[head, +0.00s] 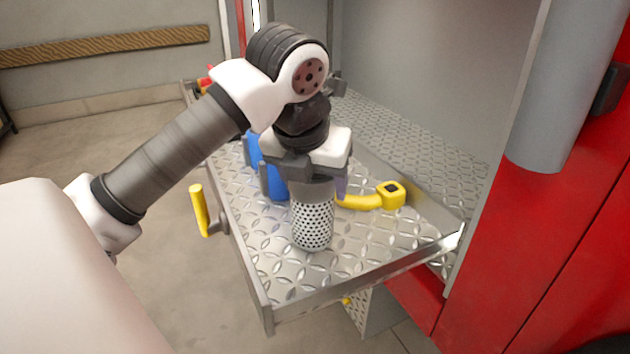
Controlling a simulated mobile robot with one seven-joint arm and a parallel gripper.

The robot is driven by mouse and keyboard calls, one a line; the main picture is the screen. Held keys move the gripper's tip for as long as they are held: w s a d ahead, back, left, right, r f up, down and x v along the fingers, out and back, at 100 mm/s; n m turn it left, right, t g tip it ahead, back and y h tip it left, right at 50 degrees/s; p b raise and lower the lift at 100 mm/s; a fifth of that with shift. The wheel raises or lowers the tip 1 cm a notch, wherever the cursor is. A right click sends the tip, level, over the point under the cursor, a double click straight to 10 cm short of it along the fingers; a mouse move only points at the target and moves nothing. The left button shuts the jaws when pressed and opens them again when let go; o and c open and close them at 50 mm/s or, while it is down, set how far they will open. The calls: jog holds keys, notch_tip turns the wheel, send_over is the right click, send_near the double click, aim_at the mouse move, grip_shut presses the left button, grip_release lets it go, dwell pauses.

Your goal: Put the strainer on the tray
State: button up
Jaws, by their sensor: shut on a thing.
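The strainer (313,220) is a grey metal cylinder with a perforated lower part. It is upright over the front half of the tray (285,284), a diamond-plate metal tray with raised edges. My gripper (310,178) points down from above and is shut on the strainer's top. The strainer's lower end looks at or very near the tray floor; I cannot tell whether it touches. The fingertips are partly hidden against the strainer's upper part.
A yellow handle (200,210) is outside the tray's left edge. Red cabinet panels (540,200) stand at right.

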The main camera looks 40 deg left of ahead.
jog(key=o, duration=1.4)
jog(key=shift+o, duration=0.2)
jog(key=shift+r+p, duration=0.25)
jog(key=shift+p, duration=0.1)
jog(key=p+v, duration=0.2)
jog(key=v, duration=0.9)
jog(key=shift+s+r+p, duration=0.2)
jog(key=shift+r+p, duration=0.15)
jog(key=shift+w+d, duration=0.1)
